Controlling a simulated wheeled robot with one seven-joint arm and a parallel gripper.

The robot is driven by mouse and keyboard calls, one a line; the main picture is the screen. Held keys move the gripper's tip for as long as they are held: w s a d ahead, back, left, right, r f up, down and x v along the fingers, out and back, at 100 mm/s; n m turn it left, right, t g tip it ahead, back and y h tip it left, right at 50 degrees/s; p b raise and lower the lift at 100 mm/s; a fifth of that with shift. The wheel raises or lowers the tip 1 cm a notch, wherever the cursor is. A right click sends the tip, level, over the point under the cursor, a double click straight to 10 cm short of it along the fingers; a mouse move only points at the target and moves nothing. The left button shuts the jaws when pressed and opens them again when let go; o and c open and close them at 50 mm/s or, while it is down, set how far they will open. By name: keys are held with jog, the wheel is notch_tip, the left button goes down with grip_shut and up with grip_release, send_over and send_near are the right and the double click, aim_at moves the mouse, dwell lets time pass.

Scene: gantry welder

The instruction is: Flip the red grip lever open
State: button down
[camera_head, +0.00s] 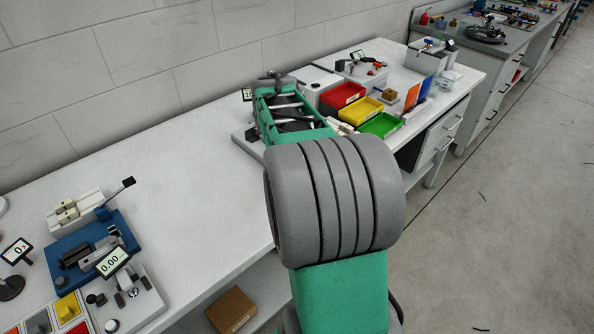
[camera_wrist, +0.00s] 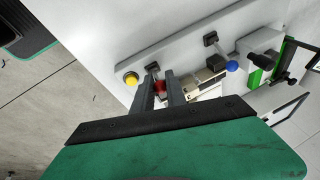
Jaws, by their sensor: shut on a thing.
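In the wrist view, the red grip of the lever (camera_wrist: 160,86) shows between the two fingers of my gripper (camera_wrist: 161,88). The fingers are closed on it, one on each side. A dark pivot piece of the lever shows just above the red grip. The lever's angle is hard to tell at this size. In the head view, my arm covers the gripper and the red grip, so neither shows there.
In the wrist view, a yellow button (camera_wrist: 131,78) is left of the gripper and a blue-knobbed lever (camera_wrist: 231,66) is right. In the head view, red (camera_head: 342,95), yellow (camera_head: 361,110) and green (camera_head: 381,125) bins stand beyond my arm. Bare bench lies left of my arm.

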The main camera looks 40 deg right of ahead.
jog(key=shift+a+f+h+b, duration=0.2)
jog(key=shift+a+h+b, duration=0.3)
jog(key=shift+h+b, duration=0.55)
jog(key=shift+a+f+h+b, duration=0.2)
jog(key=shift+a+h+b, duration=0.3)
jog(key=shift+h+b, duration=0.5)
jog(key=shift+n+h, duration=0.25)
jog(key=shift+n, duration=0.05)
jog(key=c, duration=1.4)
grip_release()
jog(key=shift+o, duration=0.2)
jog(key=p+v, duration=0.1)
jog(key=v, duration=0.7)
